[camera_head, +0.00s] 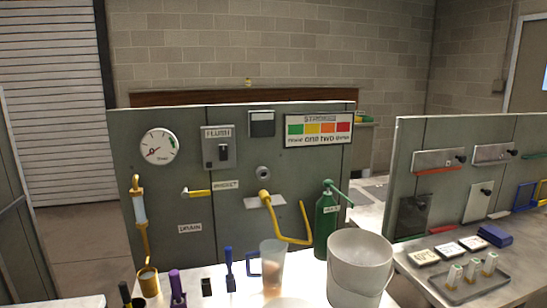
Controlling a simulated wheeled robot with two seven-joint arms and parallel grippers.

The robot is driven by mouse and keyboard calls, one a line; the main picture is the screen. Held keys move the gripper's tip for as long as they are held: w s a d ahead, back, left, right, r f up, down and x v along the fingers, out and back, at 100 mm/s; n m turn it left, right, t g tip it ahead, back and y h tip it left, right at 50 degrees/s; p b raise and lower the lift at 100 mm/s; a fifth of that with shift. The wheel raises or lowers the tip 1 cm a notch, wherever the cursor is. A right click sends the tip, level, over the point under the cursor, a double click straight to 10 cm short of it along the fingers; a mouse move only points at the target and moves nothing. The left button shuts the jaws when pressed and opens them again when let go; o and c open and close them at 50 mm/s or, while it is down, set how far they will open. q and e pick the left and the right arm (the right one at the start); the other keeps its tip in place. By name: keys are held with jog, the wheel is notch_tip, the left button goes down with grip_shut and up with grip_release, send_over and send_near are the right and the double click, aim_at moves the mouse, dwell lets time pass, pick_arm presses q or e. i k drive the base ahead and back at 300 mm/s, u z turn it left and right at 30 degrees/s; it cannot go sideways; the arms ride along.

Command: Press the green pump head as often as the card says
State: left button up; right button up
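The green pump bottle (326,225) stands upright on the bench in front of the left grey panel, and the bucket hides part of it. Its green pump head (328,186) is on top, with the arm angled down to the right. A card headed "STROKES" (319,130) hangs on the panel, with green, yellow, orange and red blocks. Small words sit under the blocks; "ONE" and "TWO" show larger, and the outer words are hard to read. A round gauge (158,146) with a red needle is at the panel's left. Neither of my grippers is in view.
A white bucket (360,262) stands before the bottle, with a clear jug (271,266) to its left. A yellow bent pipe (283,225) projects from the panel. Upright handled tools (178,289) stand at front left. A tray with vials (472,285) is at right.

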aim_at(329, 183)
jog(key=k, duration=0.5)
jog(key=u, duration=3.65)
jog(key=k, duration=2.15)
jog(key=z, duration=2)
